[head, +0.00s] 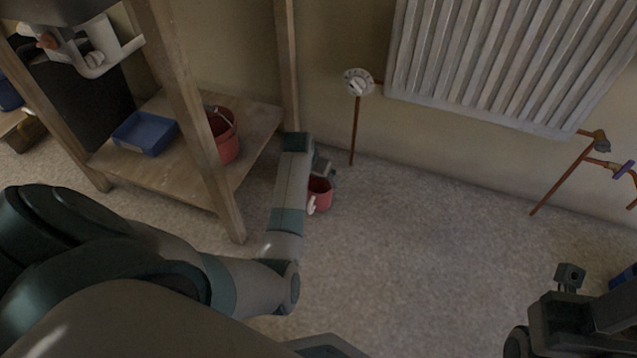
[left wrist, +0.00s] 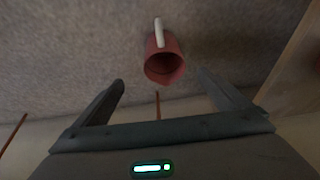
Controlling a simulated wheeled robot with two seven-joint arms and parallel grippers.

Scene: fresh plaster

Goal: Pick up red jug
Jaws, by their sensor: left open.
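The red jug (head: 319,193) is on the carpet beside the wooden shelf, partly hidden behind my left arm in the head view. Its pale handle points toward the camera side. In the left wrist view the red jug (left wrist: 164,65) lies ahead of the fingertips, with its round opening facing the camera and its white handle at the top. My left gripper (left wrist: 160,88) is open, with the jug beyond the gap and no contact visible. In the head view the left gripper (head: 322,168) is mostly hidden by its arm. My right gripper (head: 570,277) is at the lower right; its fingers are unclear.
The wooden shelf (head: 190,185) stands left of my left arm. It holds a blue tray (head: 145,133) and a red bucket (head: 224,135). A white radiator (head: 490,60) with copper pipes (head: 560,178) is on the wall. The carpet (head: 420,230) right of the jug is clear.

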